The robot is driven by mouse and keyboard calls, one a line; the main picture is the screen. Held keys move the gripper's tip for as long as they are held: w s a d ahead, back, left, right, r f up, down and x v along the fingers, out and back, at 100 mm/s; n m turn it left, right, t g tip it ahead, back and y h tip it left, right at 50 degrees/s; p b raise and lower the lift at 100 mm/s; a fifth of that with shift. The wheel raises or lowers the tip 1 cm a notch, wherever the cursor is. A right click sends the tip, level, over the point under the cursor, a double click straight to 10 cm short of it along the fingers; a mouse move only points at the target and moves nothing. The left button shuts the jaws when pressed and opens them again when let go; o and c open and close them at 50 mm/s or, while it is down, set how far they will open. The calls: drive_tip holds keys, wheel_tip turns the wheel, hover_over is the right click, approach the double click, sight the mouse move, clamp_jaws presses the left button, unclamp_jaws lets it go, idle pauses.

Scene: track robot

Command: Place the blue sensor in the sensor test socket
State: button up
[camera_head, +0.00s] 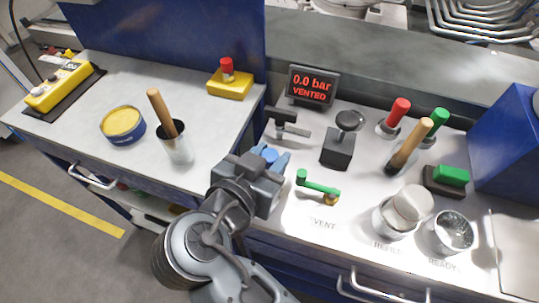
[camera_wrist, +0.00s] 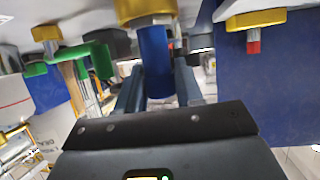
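The blue sensor (camera_wrist: 155,60) is a blue cylinder between the two fingers of my gripper (camera_wrist: 159,88) in the wrist view, which looks upside down. The fingers lie close along both sides of it and appear shut on it. A brass hex part with a pale ring (camera_wrist: 147,10) adjoins its lower end; I cannot tell whether this belongs to the sensor or to a socket. In the head view my gripper (camera_head: 270,160) is at the left part of the right bench, with a little blue showing. The sensor test socket is not clearly visible there; my gripper may hide it.
A green vent lever (camera_head: 318,187) is just right of my gripper. A T-handled fixture (camera_head: 286,124) and a black knobbed block (camera_head: 338,147) stand behind. The display (camera_head: 312,86) reads 0.0 bar VENTED. A cup with a wooden handle (camera_head: 177,148) stands left.

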drive_tip(key=o, duration=0.4)
drive_tip(key=shift+r+p, duration=0.25)
drive_tip(key=shift+p, duration=0.05)
drive_tip(key=b+v, duration=0.1)
drive_tip(key=v, duration=1.1)
drive_tip(key=shift+r, duration=0.1)
